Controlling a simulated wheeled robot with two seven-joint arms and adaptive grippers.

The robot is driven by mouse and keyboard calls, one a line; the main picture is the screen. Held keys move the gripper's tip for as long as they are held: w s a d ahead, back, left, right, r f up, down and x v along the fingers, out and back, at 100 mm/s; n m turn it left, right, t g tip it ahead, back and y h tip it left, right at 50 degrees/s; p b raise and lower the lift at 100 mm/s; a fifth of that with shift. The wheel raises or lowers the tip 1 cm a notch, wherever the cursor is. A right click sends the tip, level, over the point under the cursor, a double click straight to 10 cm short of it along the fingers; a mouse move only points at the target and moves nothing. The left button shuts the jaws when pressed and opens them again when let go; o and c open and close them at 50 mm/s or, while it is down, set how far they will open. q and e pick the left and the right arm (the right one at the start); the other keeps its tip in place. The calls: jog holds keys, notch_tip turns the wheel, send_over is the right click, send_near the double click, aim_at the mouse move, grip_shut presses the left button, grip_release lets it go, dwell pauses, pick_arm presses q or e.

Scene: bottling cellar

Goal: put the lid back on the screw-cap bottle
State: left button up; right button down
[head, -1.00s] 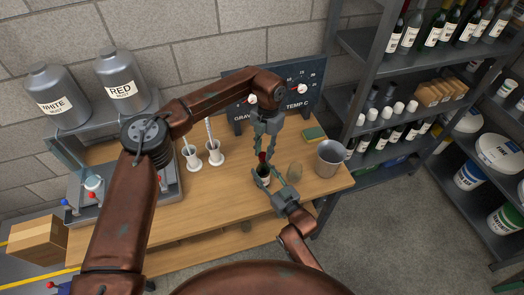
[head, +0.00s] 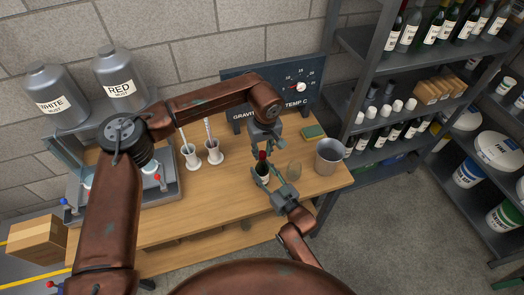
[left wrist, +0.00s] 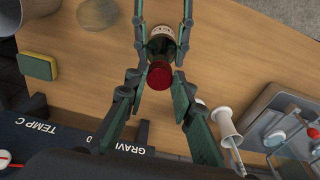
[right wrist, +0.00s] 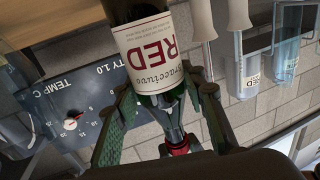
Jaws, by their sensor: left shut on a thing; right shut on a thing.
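The dark wine bottle (head: 262,170) stands upright near the table's front edge; its RED label (right wrist: 150,50) shows upside down in the right wrist view. My right gripper (head: 273,185) is shut on the bottle from the front right. The red lid (left wrist: 160,74) is at the top of the bottle, in line with the neck; I cannot tell whether it is seated. My left gripper (head: 264,152) points down from above and is shut on the lid, its fingers on either side. The lid also shows at the neck end in the right wrist view (right wrist: 178,148).
A clear glass (head: 294,170) stands close right of the bottle, with a metal pot (head: 329,158) beyond it. A green and yellow sponge (head: 313,131) lies behind. Two white-based cylinders (head: 214,156) stand left. The gauge board (head: 275,92) rises at the back.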

pick_arm(q)
jog(key=m, duration=0.7)
jog(key=shift+s+a+h, duration=0.1)
jog(key=shift+h, duration=0.3)
jog(key=o, duration=0.7)
jog(key=shift+o, duration=0.2)
notch_tip(320, 180, up, 12)
jog(key=s, duration=0.1)
jog(key=shift+s+a, duration=0.15)
jog(key=shift+a, duration=0.1)
jog(key=shift+f, duration=0.1)
pick_arm(e)
jog(key=c, duration=1.2)
grip_release()
jog(key=shift+o, duration=0.2)
